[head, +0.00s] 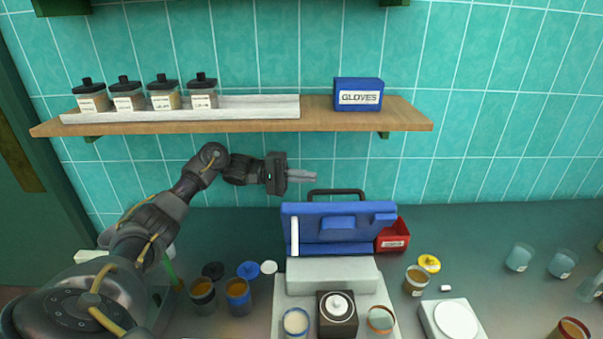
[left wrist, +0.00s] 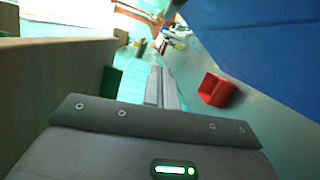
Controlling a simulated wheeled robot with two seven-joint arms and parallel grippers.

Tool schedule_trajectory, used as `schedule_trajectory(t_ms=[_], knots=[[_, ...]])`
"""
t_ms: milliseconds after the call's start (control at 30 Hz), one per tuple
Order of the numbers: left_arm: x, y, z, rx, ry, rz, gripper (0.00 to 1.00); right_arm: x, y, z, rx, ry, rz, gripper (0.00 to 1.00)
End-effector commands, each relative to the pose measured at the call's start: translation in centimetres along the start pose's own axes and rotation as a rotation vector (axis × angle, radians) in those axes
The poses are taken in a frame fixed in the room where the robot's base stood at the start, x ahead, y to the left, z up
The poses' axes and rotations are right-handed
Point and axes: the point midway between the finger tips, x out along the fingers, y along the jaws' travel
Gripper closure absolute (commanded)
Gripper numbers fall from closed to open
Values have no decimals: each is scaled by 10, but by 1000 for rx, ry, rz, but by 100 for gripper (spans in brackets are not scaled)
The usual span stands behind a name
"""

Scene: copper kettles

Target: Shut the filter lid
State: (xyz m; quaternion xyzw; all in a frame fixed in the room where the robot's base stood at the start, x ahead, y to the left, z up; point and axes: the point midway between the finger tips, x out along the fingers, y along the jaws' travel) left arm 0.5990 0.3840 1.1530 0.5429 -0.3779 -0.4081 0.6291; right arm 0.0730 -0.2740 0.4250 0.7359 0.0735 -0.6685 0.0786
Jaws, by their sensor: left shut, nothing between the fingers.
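The filter lid (head: 370,228) is a blue panel standing raised at the back of the grey filter unit (head: 330,274). A dark handle (head: 337,191) runs along its top edge and a white strip lies on its left side. My left gripper (head: 312,177) is shut and empty, just above and behind the lid's top left corner, apart from the handle as far as I can tell. In the left wrist view, the shut fingers (left wrist: 160,88) point past the blue lid (left wrist: 272,45) at the upper right. My right gripper is not in view.
A wooden shelf (head: 230,123) with jars and a blue gloves box (head: 358,94) hangs above the arm. A red bin (head: 392,236) stands behind the lid's right side. Jars with amber contents (head: 238,296) flank the unit, and a white scale (head: 452,320) stands at right.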

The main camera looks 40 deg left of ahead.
Motion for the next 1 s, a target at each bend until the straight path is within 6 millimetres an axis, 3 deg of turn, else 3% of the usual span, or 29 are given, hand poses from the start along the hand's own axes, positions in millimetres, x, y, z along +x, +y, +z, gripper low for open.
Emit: schedule_trajectory(t_ms=[33,267,600,1000], knots=[[13,6,2,0,-4,3,100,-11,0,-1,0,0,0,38],[60,5,1,-1,0,1,100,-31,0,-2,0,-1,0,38],[68,2,35,1,2,0,100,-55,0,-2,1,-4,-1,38],[68,0,39,2,3,1,100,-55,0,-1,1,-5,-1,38]])
